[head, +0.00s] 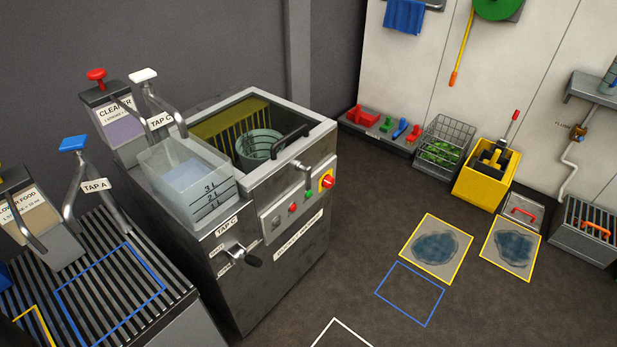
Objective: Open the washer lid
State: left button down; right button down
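The washer (292,240) is a grey metal cabinet at the centre left. Its lid (240,112) looks like a tinted clear panel in a light metal frame, lying level over the top opening. A black bar handle (290,141) sits near the front right of the lid. A grey-green ribbed bucket (260,146) and a yellowish slatted part show inside, seemingly through the panel. A metal lever (306,174) stands at the front edge. The front has a red knob (328,181) and small buttons. Neither of my grippers is in view.
A clear measuring tank (185,172) with liquid stands at the washer's left, by Tap C. A black-knobbed valve (251,260) juts out below. A slatted bench (110,290) is at the left. A yellow mop bucket (486,172) stands at right. The floor before the washer is clear.

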aim_at(248, 183)
jog(key=i+u, duration=0.3)
jog(key=i, duration=0.15)
jog(key=i+l+u, duration=0.25)
jog(key=i, duration=0.15)
